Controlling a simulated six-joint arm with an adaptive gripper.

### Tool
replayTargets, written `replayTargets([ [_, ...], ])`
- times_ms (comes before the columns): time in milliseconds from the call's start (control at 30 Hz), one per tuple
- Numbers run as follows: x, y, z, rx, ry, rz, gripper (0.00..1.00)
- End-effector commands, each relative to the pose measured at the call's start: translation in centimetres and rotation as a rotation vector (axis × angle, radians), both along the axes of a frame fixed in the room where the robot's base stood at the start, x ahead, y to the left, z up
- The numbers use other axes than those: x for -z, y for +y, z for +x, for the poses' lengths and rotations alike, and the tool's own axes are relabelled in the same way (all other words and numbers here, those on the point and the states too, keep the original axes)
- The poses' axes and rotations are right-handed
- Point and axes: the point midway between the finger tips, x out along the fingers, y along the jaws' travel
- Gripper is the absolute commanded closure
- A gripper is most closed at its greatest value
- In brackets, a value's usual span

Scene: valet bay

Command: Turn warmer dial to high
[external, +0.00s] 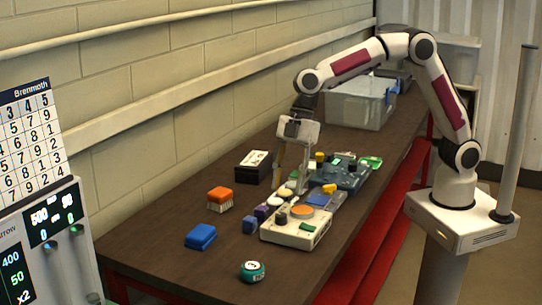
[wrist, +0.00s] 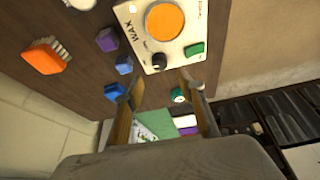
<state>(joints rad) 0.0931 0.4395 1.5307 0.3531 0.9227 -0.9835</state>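The warmer (external: 314,236) is a cream box marked WAX with a round orange top (external: 301,211). It stands near the table's front edge and also shows at the top of the wrist view (wrist: 135,20). Its black dial (wrist: 158,60) lies beside the orange disc, close to a green switch (wrist: 194,49). The dial shows small in the external view (external: 282,218). Its setting is too small to read. My gripper (external: 291,178) is open and empty, above and behind the warmer. In the wrist view its two fingers (wrist: 160,82) are spread, apart from the dial.
A black box (external: 253,166) and a dark teal device (external: 343,175) stand farther back. A clear bin (external: 357,108) is at the far end. The front left tabletop is mostly clear.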

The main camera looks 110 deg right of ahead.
Motion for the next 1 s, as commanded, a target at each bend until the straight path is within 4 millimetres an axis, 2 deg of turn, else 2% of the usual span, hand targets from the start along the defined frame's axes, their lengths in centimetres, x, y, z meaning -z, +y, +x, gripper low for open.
replayTargets([
  [333,0.0,0.0,0.0,-0.001,0.0,0.0,0.61],
  [533,0.7,0.2,0.2,0.0,0.0,0.0,0.61],
  [1000,5.3,1.4,1.6,0.001,0.002,-0.001,0.61],
])
